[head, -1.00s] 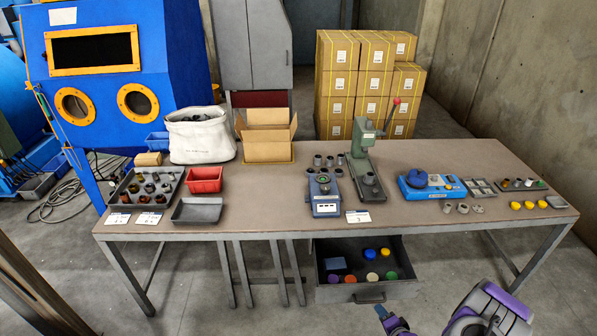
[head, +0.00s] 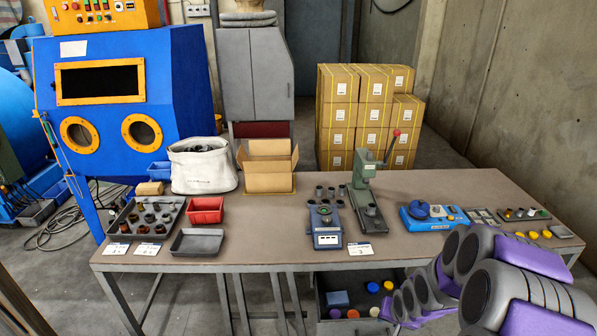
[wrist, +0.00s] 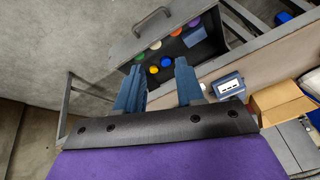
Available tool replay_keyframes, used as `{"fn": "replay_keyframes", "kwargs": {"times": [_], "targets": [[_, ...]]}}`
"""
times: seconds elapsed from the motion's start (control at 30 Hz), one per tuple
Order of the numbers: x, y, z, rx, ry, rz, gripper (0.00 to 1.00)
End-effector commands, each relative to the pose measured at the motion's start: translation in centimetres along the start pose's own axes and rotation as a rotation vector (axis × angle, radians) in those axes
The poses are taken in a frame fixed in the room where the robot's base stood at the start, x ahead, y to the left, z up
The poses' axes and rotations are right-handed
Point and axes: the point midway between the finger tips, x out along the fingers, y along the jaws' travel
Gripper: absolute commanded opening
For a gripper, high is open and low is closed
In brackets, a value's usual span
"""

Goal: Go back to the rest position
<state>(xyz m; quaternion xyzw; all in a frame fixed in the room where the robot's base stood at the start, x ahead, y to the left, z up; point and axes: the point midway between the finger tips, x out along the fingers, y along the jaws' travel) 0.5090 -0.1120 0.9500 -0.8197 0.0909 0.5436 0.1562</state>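My arm (head: 470,275) reaches in from the lower right in the head view, in front of the table's right front edge. Its far end is low beside the open drawer, and the fingers cannot be made out there. In the wrist view my gripper (wrist: 158,72) has its two blue-grey fingers spread apart with nothing held between them. The open drawer (wrist: 125,48) lies beyond the fingertips, with several coloured round pieces in it.
The table (head: 270,225) carries a blue device (head: 327,225), a lever press (head: 365,190), trays and a white bag (head: 202,165). The open drawer (head: 350,325) sticks out below, partly behind my arm. Boxes (head: 340,120) are stacked behind. Bare floor lies at lower left.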

Motion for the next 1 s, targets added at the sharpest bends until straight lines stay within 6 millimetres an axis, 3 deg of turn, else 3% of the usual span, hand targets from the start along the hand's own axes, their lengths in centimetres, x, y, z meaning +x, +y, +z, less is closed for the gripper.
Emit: {"fn": "replay_keyframes", "kwargs": {"times": [0.03,0.17,0.47,0.8,1.0], "targets": [[-1.9,-0.5,0.1,-0.024,-0.009,0.018,0.38],[-6.0,-1.1,1.7,-0.076,-0.068,0.068,0.38],[-15.7,-2.2,7.4,-0.177,-0.216,0.150,0.38],[-26.1,-2.9,16.7,-0.273,-0.398,0.167,0.38],[-30.5,-3.1,22.2,-0.320,-0.498,0.144,0.38]]}}
